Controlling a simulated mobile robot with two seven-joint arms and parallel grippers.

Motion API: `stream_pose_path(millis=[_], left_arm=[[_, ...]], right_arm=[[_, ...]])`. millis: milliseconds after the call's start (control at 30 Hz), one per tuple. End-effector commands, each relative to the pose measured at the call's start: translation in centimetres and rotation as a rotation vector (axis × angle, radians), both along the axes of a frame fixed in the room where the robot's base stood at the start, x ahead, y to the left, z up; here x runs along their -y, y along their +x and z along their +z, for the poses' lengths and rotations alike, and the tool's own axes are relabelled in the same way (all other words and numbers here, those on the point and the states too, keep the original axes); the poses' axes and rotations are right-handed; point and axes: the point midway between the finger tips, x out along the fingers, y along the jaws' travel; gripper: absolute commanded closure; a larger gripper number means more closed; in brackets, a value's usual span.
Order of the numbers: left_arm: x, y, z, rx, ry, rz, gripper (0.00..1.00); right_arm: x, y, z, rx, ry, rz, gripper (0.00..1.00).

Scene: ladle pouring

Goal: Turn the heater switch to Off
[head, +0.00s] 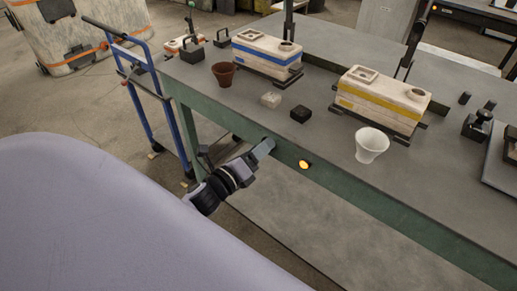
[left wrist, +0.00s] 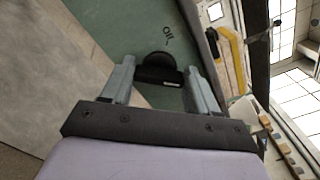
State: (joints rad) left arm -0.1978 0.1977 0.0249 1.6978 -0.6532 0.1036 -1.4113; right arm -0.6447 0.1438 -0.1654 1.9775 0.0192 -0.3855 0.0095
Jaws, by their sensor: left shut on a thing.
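The heater switch (left wrist: 156,60) is a black round knob with a raised bar, on the green front panel of the table, in the left wrist view. My left gripper (left wrist: 160,70) is shut on the knob's bar, one grey finger on each side. In the head view my left gripper (head: 264,148) reaches the table's front edge and hides the switch. An orange lamp (head: 305,165) glows on the panel to the right of it. My right gripper is not in view.
On the grey tabletop (head: 320,150) stand a brown cup (head: 224,74), a white cup (head: 371,145), a blue-banded mould (head: 266,54), a yellow-banded mould (head: 382,97) and two small blocks. A blue hand truck (head: 137,95) stands left of the table.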

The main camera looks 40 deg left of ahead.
Motion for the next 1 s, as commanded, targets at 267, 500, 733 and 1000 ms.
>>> stream_pose_path(millis=[267, 500, 733, 1000], left_arm=[[-0.1, 0.0, 0.0, -0.018, -0.222, 0.002, 0.71], [-0.1, 0.0, 0.0, -0.036, -0.452, 0.002, 0.71], [-0.2, 0.0, -0.1, -0.052, -0.671, 0.002, 0.71], [-0.2, 0.0, -0.3, -0.073, -0.925, 0.003, 0.71]], right_arm=[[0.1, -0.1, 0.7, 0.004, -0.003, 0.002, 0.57], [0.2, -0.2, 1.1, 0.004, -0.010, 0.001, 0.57], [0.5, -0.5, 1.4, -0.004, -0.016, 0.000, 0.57], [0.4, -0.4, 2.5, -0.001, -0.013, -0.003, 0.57]])
